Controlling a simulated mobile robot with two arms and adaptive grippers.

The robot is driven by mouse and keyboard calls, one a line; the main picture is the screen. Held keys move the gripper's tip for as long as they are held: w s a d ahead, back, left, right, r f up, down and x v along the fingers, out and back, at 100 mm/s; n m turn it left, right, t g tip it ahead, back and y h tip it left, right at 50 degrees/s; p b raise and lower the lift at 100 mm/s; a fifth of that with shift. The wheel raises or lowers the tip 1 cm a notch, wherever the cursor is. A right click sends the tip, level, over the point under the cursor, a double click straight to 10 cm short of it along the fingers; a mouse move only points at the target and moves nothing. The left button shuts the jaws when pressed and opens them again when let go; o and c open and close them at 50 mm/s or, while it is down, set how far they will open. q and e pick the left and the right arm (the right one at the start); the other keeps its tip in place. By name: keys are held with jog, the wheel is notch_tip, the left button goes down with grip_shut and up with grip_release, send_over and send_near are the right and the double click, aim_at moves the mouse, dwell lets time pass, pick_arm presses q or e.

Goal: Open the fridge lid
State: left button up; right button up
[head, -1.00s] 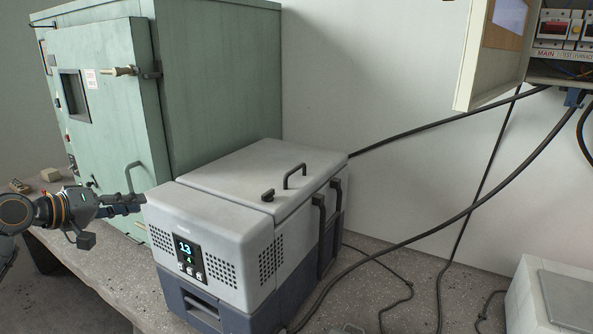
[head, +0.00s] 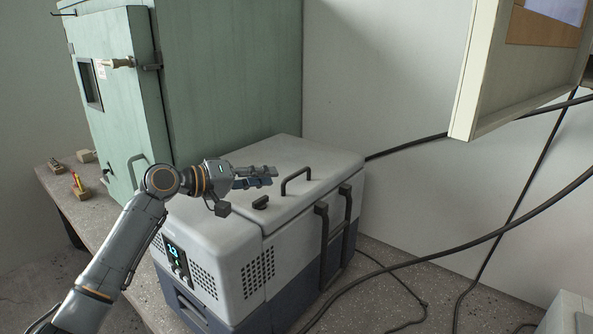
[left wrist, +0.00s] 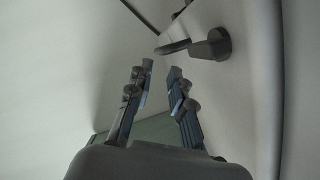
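The fridge (head: 215,240) is a grey and dark blue chest on the bench, with a small lit display on its front. Its lid (head: 318,160) is shut. A black bar handle (head: 296,178) stands on the lid, and a small black knob-like latch (head: 261,202) sits near the lid's front edge. My left gripper (head: 277,176) is above the lid, just left of the handle and apart from it. In the left wrist view the two fingers (left wrist: 160,75) are spread with nothing between them, and a dark handle-like part (left wrist: 195,46) shows beyond them. My right gripper is not in view.
A green metal cabinet (head: 225,80) stands behind the fridge at the left. An open cream box door (head: 495,85) hangs at the upper right. Black cables (head: 470,240) cross the right side. Small items (head: 80,184) lie on the bench's left end.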

aim_at(297, 175)
pick_arm(q)
jog(key=p+x, duration=0.1)
jog(key=x, duration=0.6)
jog(key=shift+w+d+p, duration=0.1)
jog(key=shift+d+p, duration=0.2)
jog(key=shift+w+d+f, duration=0.1)
jog(key=shift+w+d, duration=0.3)
jog(key=shift+d, duration=0.05)
jog(key=shift+w+d+f, duration=0.15)
jog(key=shift+d, duration=0.05)
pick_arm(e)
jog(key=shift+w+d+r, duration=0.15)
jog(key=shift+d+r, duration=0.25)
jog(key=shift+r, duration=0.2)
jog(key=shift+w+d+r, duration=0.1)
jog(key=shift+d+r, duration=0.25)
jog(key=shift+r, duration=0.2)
pick_arm(q)
jog(key=shift+c, duration=0.5)
